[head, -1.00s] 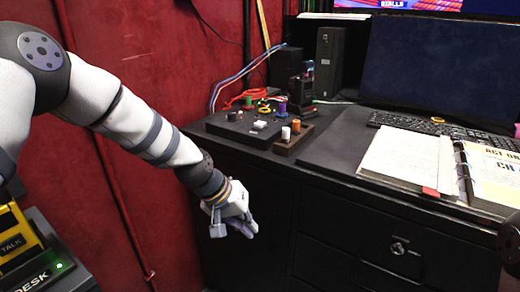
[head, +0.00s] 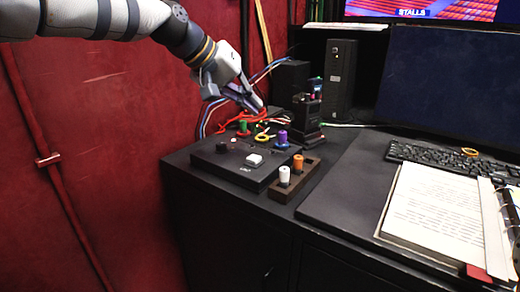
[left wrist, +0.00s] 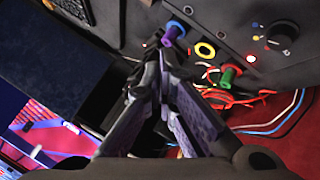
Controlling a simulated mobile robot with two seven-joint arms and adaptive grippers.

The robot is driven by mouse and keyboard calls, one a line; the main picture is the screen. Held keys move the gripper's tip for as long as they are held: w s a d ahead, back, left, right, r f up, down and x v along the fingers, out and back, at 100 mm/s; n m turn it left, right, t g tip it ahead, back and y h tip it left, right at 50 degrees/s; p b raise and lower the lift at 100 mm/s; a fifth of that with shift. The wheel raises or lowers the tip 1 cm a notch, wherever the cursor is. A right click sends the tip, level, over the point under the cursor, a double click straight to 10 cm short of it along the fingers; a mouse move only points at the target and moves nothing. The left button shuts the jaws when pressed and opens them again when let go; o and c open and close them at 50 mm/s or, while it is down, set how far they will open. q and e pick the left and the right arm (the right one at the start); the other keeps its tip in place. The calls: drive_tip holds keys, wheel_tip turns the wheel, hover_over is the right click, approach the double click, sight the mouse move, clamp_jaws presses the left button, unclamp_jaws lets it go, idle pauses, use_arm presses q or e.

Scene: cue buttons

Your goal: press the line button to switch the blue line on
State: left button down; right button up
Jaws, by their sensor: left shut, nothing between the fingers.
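A black control box (head: 222,167) sits on the left end of the dark desk. A white square button (head: 255,160) stands on its top near the front edge; its label is too small to read. I see no blue line lit, and I cannot tell for sure which button is the line button. My left gripper (head: 257,106) is shut and empty, above the back of the box near the red cables. In the left wrist view its fingers (left wrist: 170,95) point toward the purple peg (left wrist: 174,34), the yellow ring (left wrist: 205,50) and the green peg (left wrist: 229,76).
A black knob (left wrist: 283,32) is also on the box. A wooden block with white and orange pegs (head: 297,182) stands at its front right. Red cables (head: 234,117) lie behind. A black device (head: 306,113), keyboard (head: 450,161) and open binder (head: 430,215) are to the right.

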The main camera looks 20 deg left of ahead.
use_arm(q)
drive_tip(key=s, duration=0.1)
hover_over(251, 156)
wheel_tip(251, 156, down, 6)
drive_tip(key=shift+f+b, duration=0.15)
drive_tip(key=shift+b, duration=0.25)
drive_tip(key=shift+f, duration=1.15)
use_arm(e)
drive_tip(key=shift+s+f, duration=0.25)
drive_tip(key=shift+s, duration=0.2)
drive_tip(key=shift+s+f, duration=0.2)
drive_tip(key=shift+s, duration=0.25)
use_arm(q)
drive_tip(key=shift+f, duration=0.15)
drive_tip(key=shift+f, duration=0.3)
use_arm(e)
drive_tip(key=shift+w, duration=0.1)
use_arm(q)
drive_tip(key=shift+f, duration=0.55)
drive_tip(key=shift+r, duration=1)
use_arm(e)
drive_tip(key=shift+w+r, duration=0.25)
drive_tip(key=shift+r, duration=0.05)
